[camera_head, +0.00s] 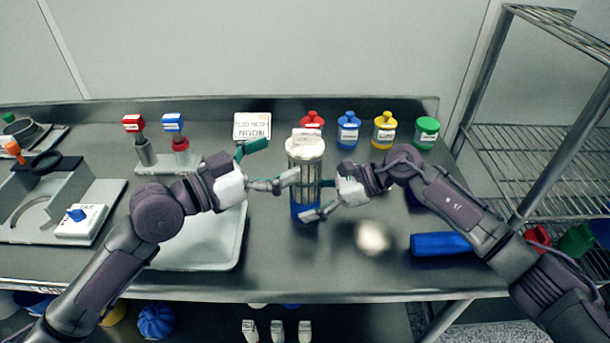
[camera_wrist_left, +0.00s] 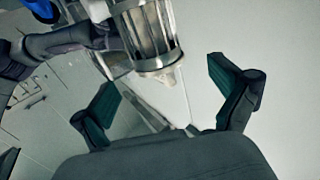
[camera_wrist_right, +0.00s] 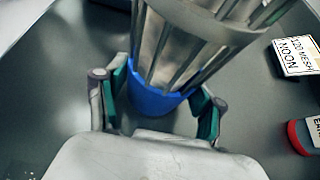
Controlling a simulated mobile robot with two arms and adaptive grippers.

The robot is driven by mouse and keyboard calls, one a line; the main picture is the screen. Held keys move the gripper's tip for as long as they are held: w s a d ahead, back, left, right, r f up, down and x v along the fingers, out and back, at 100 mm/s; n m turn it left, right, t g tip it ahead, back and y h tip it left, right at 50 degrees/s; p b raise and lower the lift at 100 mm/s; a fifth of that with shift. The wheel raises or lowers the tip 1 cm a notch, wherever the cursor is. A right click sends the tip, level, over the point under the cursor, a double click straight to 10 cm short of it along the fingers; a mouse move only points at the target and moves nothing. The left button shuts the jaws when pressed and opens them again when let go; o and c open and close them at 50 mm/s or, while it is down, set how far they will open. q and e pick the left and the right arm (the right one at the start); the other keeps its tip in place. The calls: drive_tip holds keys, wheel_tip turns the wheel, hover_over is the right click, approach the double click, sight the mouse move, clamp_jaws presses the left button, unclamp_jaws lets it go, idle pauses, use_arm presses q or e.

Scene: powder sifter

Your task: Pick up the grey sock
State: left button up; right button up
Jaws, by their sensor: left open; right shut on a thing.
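A clear, metal-barred cylinder (camera_head: 306,180) with a blue bottom ring (camera_head: 303,211) stands upright at the middle of the bench. A pale cap-like piece (camera_head: 304,148) covers its top. Pale material shows behind the bars in the right wrist view (camera_wrist_right: 178,45); I cannot tell whether it is the grey sock, and no separate sock is recognisable. My right gripper (camera_wrist_right: 160,95) is shut on the cylinder at its blue ring. My left gripper (camera_head: 280,163) is open and empty, left of the cylinder's upper part; its fingers (camera_wrist_left: 168,95) are apart, with the cylinder's end beyond them.
A white tray (camera_head: 215,250) lies left of the cylinder, partly under my left arm. Colored jars (camera_head: 348,130) and a mesh label card (camera_head: 252,125) line the back. A blue roll (camera_head: 440,244) lies at right near my right arm. A wire shelf (camera_head: 550,160) stands right.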

use_arm(q)
drive_tip(key=shift+f+x, duration=0.2)
drive_tip(key=shift+x, duration=1.3)
drive_tip(key=shift+f+x, duration=0.15)
drive_tip(key=shift+x, duration=1.35)
drive_tip(key=shift+s, duration=0.15)
drive_tip(key=c, duration=1.7)
drive_tip(key=shift+r, duration=0.1)
wheel_tip(320, 180, up, 28)
drive_tip(key=shift+f, duration=0.1)
use_arm(e)
drive_tip(key=o, duration=0.9)
drive_tip(key=shift+o, duration=0.2)
